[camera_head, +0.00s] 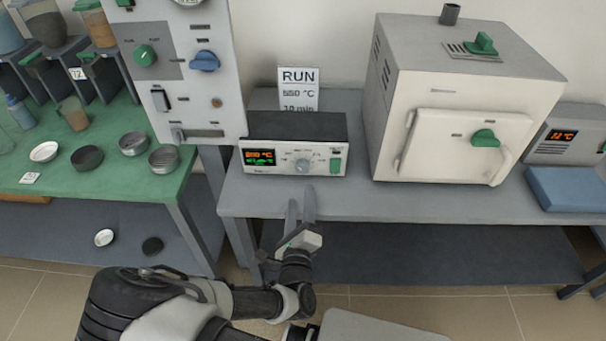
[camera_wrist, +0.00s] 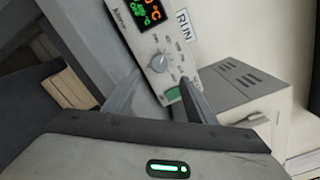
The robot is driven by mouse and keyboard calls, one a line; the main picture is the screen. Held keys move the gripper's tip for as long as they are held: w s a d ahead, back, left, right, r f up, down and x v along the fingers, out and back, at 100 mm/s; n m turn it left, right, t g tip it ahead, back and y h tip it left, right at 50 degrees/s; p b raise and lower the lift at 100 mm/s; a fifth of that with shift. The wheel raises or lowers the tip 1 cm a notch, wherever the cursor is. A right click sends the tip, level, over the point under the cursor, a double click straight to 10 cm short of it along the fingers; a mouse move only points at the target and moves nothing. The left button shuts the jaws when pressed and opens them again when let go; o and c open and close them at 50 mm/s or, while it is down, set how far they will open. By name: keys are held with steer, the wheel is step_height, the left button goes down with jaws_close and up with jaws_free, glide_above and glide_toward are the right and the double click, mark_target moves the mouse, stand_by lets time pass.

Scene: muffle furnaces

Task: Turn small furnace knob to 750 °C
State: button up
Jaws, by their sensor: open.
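The small furnace controller (camera_head: 256,170) is a box with a dark top and light front on the grey bench. Its display (camera_head: 259,157) has orange digits over green ones, too small to read surely. The round grey knob (camera_head: 303,165) sits in the middle of the front panel; it also shows in the wrist view (camera_wrist: 159,63). My gripper (camera_head: 301,190) is open and empty, just below and in front of the knob at the bench edge. In the wrist view its fingers (camera_wrist: 170,103) lie either side below the knob, apart from it.
A green switch (camera_head: 335,165) sits right of the knob. A RUN card (camera_head: 298,88) reading about 550 °C, 10 min stands behind. The white furnace (camera_head: 455,125) stands right; a tall panel (camera_head: 190,75) stands left. A green table (camera_head: 115,185) holds several dishes.

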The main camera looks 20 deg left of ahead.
mark_target(302, 170)
steer(key=b+x, duration=0.1)
steer(key=x, duration=0.9)
steer(key=shift+w+d, duration=0.1)
steer(key=c, duration=1)
